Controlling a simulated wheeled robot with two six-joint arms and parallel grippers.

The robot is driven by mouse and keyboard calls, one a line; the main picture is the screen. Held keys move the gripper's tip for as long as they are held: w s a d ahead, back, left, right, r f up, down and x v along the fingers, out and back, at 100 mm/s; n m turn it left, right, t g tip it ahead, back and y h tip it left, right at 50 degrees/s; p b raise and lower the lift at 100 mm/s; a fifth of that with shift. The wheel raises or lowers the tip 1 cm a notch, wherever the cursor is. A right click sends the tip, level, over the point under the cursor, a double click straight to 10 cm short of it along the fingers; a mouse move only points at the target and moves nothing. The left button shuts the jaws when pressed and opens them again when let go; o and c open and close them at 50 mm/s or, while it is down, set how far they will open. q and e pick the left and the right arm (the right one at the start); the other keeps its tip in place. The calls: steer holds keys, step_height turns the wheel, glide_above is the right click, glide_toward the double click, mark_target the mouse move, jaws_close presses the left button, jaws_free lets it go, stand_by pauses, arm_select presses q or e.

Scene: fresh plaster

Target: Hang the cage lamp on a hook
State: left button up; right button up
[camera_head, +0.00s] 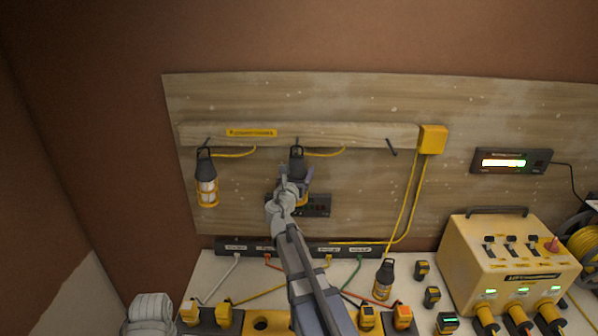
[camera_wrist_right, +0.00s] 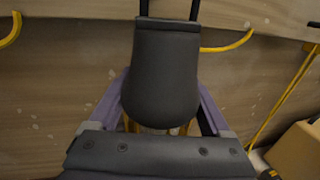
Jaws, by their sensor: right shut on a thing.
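My right gripper (camera_head: 296,188) is shut on a cage lamp (camera_head: 297,161) with a dark body and a wire loop on top. It holds the lamp upright in front of the middle hook (camera_head: 297,141) on the wooden rail (camera_head: 350,134). The loop is at the hook's height; I cannot tell whether it is over the hook. In the right wrist view the lamp's dark body (camera_wrist_right: 167,70) is between the purple fingers, its cage mostly hidden. Another cage lamp (camera_head: 206,185) hangs from the left hook (camera_head: 207,142). The right hook (camera_head: 391,146) is bare. My left gripper is out of view.
A power strip (camera_head: 235,247) with coloured cables runs along the back. A yellow power box (camera_head: 510,255) stands at right. Yellow cords hang beside the rail; several small tools stand at the front.

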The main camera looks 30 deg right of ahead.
steer(key=o, duration=1.5)
steer(key=shift+s, duration=0.1)
steer(key=v, duration=0.7)
steer(key=shift+s+a, duration=0.2)
steer(key=shift+a, duration=0.1)
steer(key=x, duration=0.5)
steer(key=p+x, duration=0.1)
steer(key=x, duration=0.1)
steer(key=shift+w+d+r, duration=0.2)
steer(key=shift+d+r, duration=0.05)
steer(key=shift+r, duration=0.15)
steer(key=shift+s+a+r, duration=0.1)
steer(key=shift+s+a, duration=0.05)
steer(key=shift+s, duration=0.05)
